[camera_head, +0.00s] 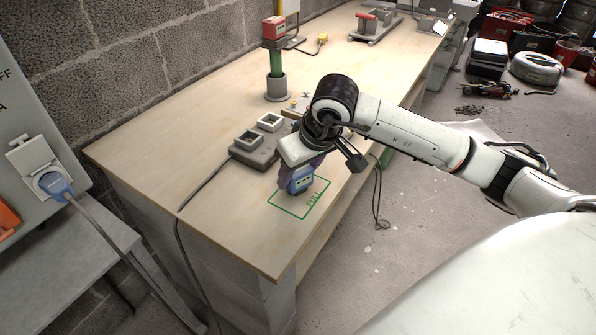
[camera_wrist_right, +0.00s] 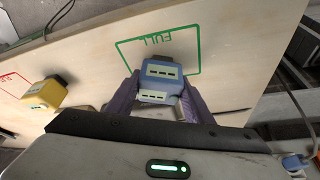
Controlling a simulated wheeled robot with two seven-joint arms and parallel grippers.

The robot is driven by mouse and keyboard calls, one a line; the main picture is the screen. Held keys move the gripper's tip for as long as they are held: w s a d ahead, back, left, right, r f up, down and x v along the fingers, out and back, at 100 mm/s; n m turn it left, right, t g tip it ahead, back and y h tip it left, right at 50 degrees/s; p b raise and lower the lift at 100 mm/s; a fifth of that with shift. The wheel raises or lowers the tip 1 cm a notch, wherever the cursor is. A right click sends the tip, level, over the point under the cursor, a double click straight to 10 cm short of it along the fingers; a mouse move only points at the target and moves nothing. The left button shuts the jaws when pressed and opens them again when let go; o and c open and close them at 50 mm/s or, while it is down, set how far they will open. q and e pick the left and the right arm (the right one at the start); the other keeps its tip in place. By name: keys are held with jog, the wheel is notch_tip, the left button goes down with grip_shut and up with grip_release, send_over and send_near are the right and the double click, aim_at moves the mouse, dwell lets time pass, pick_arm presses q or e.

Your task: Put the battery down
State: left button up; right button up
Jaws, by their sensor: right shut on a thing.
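My right gripper (camera_head: 298,172) is shut on a blue battery (camera_head: 301,183) at the near end of the workbench. In the right wrist view, the blue battery (camera_wrist_right: 160,84) sits between the two purple fingers of the right gripper (camera_wrist_right: 160,95). The battery is at a green outline (camera_head: 287,210) on the bench top, marked FULL, which also shows in the wrist view (camera_wrist_right: 158,37). I cannot tell whether the battery touches the wood. My left gripper is not in view.
A grey charger with two square sockets (camera_head: 255,148) stands left of the gripper, its cable crossing the bench (camera_head: 215,180). A yellow block (camera_wrist_right: 45,94) lies on the bench beside a red marking.

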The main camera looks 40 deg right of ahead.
jog(key=shift+f, duration=0.2)
jog(key=o, duration=0.8)
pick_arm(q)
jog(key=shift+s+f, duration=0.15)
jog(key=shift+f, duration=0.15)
pick_arm(e)
jog(key=shift+o, duration=1.1)
jog(key=shift+r, duration=0.25)
jog(key=shift+s+r, duration=0.1)
jog(key=shift+r, duration=0.25)
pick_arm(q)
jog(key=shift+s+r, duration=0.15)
pick_arm(e)
jog(key=v, duration=1.1)
